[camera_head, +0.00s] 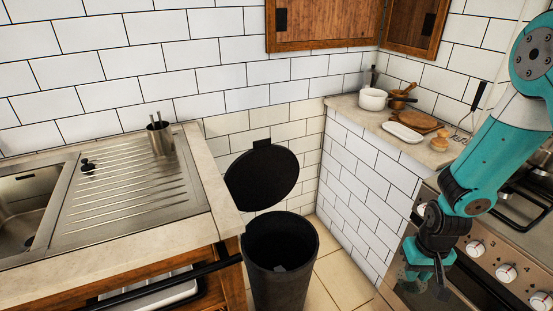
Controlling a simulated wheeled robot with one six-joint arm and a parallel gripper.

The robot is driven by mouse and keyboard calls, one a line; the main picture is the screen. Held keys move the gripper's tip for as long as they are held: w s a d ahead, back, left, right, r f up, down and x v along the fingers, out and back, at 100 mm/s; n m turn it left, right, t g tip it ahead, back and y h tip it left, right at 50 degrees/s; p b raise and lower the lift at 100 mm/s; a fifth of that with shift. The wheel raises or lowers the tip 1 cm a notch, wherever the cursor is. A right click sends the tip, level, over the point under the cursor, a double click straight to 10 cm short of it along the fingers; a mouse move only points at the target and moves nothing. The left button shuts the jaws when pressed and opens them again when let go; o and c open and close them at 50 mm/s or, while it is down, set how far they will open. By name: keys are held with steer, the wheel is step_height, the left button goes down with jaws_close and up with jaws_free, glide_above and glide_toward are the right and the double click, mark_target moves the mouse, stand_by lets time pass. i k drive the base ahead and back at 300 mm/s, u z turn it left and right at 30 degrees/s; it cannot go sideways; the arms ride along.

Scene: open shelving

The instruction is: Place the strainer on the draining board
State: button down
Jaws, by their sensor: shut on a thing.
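The draining board (135,212) is the ridged steel surface on the left, beside the sink. A small black knobbed thing (88,167) sits on its far left part; I cannot tell what it is. My gripper (429,284) hangs low at the right, in front of the stove, far from the draining board. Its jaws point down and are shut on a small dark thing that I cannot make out. I cannot clearly identify a strainer. A black-handled utensil with a thin wire end (474,107) is on the right counter, partly near my arm.
An open black bin (282,275) stands between the counters, its lid (262,178) raised. A steel utensil pot (159,137) stands at the draining board's back corner. The right counter holds a white pot (372,99), boards and a white dish (403,132).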

mark_target(113, 205)
steer(key=u, duration=1.45)
